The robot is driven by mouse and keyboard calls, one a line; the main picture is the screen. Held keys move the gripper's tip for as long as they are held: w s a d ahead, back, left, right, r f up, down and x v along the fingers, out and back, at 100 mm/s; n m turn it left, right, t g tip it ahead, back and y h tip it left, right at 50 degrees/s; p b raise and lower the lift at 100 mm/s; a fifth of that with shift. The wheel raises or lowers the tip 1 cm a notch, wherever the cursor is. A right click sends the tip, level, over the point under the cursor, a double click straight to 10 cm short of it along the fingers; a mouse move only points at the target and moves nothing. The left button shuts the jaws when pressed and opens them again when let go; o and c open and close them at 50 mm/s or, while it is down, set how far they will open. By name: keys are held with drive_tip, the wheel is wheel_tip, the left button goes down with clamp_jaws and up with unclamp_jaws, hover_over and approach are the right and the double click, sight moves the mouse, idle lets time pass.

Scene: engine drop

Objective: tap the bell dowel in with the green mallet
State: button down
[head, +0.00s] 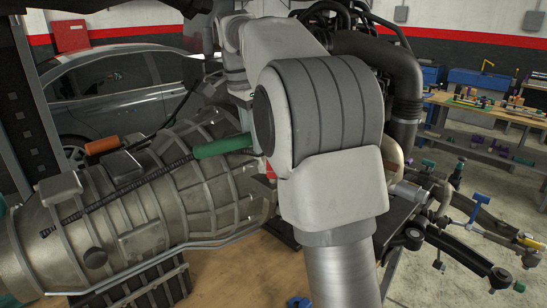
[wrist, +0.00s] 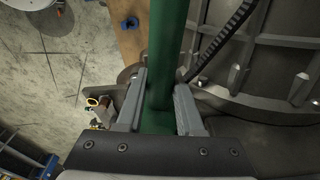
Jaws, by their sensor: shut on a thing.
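In the wrist view, my gripper (wrist: 161,84) is shut on a green bar of the green mallet (wrist: 165,45), with one grey finger on each side. The bar runs up out of the top of the picture. In the head view, a green cylinder of the mallet (head: 223,146) sticks out left of my arm, above the ribbed metal gearbox housing (head: 135,215). My arm hides the gripper there. The housing's round flange (wrist: 262,108) lies right of the gripper in the wrist view. I cannot make out the bell dowel with certainty in either view.
An orange-handled tool (head: 102,145) lies along the housing's top. A wooden tabletop (head: 250,272) is below. A grey car (head: 125,88) stands behind, and a workbench (head: 490,110) at the right. Black suspension arms (head: 455,248) crowd the right side. A small blue part (wrist: 130,23) lies on the wood.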

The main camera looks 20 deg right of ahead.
wheel_tip(320, 180, down, 2)
drive_tip(key=shift+f+b, duration=0.15)
drive_tip(key=shift+b, duration=0.35)
drive_tip(key=shift+r+p, duration=1.2)
drive_tip(key=shift+p, duration=0.15)
wheel_tip(320, 180, up, 3)
drive_tip(key=p, duration=0.3)
drive_tip(key=shift+r+b, duration=0.3)
drive_tip(key=shift+r, duration=0.65)
